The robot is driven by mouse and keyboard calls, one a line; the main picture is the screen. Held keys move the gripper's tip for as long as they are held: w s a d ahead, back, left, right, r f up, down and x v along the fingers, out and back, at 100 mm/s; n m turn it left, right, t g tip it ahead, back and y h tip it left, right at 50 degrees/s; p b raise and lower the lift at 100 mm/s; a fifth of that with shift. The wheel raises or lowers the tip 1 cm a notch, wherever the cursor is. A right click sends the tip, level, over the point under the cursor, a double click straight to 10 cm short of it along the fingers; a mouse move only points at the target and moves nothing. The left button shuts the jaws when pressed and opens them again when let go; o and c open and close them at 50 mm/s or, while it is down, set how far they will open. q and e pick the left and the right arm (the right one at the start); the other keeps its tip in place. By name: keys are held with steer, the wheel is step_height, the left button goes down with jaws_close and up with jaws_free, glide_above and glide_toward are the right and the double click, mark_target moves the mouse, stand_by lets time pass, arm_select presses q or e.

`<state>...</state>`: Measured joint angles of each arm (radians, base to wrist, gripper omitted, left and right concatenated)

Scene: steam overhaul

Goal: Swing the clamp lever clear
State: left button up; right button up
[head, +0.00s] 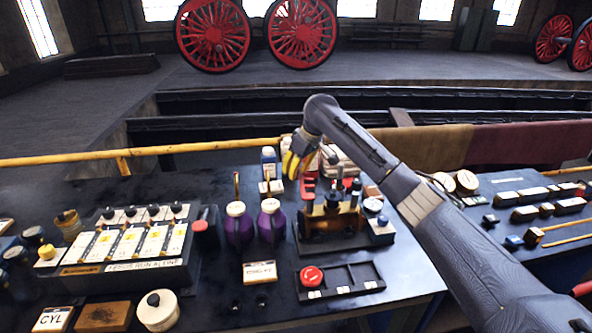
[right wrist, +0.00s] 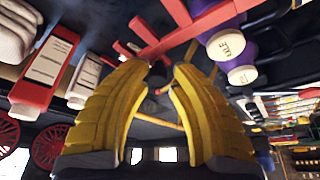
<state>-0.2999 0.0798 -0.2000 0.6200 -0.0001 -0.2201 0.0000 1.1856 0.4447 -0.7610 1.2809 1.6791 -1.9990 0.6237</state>
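A clamp fixture (head: 331,222) with a brass-coloured body and dark posts stands on a dark base right of the centre of the bench. Red upright parts (head: 308,188) show at its back left; I cannot tell for sure whether they are the clamp lever. My right gripper (head: 299,160), with yellow fingers, is above and behind the fixture. In the right wrist view its fingers (right wrist: 163,68) are apart with nothing between them. Red bars (right wrist: 190,28) lie beyond the fingertips there. My left gripper is not in view.
Two purple bottles (head: 239,226) with white caps stand left of the fixture. A dark tray (head: 345,284) with a red knob (head: 311,276) lies in front. A labelled block rack (head: 131,247) is at left. A yellow rail (head: 60,159) runs behind the bench.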

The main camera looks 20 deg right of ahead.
steer(key=o, duration=0.4)
steer(key=shift+d, duration=0.1)
steer(key=shift+v, duration=6)
